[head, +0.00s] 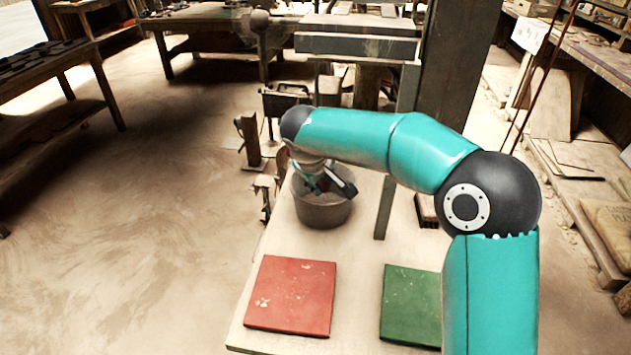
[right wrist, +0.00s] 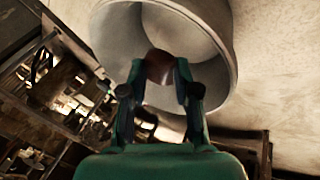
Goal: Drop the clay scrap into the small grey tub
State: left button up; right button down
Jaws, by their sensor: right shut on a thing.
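The small grey tub (head: 322,213) stands on the pale table beyond the two tiles. My right gripper (head: 328,182) points down at the mouth of the tub, with its fingers overlapping the opening. In the right wrist view the gripper (right wrist: 160,75) is shut on the clay scrap (right wrist: 159,66), a small reddish-brown lump between the fingertips. The tub (right wrist: 222,25) shows behind the scrap there, with its rim and inside in view. The scrap cannot be made out in the head view. My left gripper is not in view.
A red tile (head: 291,295) and a green tile (head: 411,303) lie on the near part of the pale table (head: 357,290). A dark upright post (head: 450,75) and press frame stand behind the tub. Metal parts crowd the table's left edge beside it.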

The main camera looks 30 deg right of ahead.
aim_at(321, 185)
jog(key=c, duration=0.8)
grip_release()
jog(key=shift+o, duration=0.2)
jog(key=shift+r, duration=0.15)
notch_tip(321, 185, up, 7)
jog(key=p, duration=0.5)
jog(key=shift+p, duration=0.35)
